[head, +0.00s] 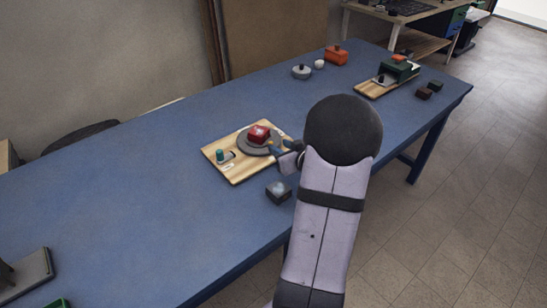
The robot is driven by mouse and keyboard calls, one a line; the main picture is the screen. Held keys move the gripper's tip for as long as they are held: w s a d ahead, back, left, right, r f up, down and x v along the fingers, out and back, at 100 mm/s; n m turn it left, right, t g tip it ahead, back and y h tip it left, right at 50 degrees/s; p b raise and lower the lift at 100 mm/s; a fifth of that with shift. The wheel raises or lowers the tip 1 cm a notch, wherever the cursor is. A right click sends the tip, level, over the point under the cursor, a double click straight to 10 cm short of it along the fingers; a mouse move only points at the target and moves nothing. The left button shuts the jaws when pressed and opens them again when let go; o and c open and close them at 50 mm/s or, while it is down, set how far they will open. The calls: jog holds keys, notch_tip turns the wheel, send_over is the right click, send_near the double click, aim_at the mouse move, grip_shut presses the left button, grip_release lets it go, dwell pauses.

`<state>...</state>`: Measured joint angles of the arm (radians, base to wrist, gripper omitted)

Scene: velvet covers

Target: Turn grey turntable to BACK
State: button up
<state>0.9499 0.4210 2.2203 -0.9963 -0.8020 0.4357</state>
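The grey turntable (246,147) is a round disc on a light wooden board (237,174) in the middle of the blue table. A red block-like object (258,134) sits on the disc. A small green peg or knob (220,155) stands at the board's left side, near small white labels too small to read. My gripper (278,147) is at the right edge of the turntable, close to the disc. My arm hides part of the gripper and the board's right side. I cannot tell whether the fingers touch the disc or whether they are open.
A dark box with a pale dome (278,190) stands just in front of the board. A grey lidded pot (301,72), an orange pot (335,55) and a second board with a green device (398,68) are at the back. A grey tray (28,274) is front left. The table's left middle is clear.

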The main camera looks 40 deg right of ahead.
aim_at(271, 142)
jog(key=shift+s+d+f+t+b, duration=0.25)
jog(key=shift+d+f+t+b, duration=0.1)
jog(key=shift+f+t, duration=0.1)
jog(key=shift+x, duration=3.65)
jog(key=shift+a, duration=0.15)
jog(key=shift+c, duration=0.7)
grip_shut()
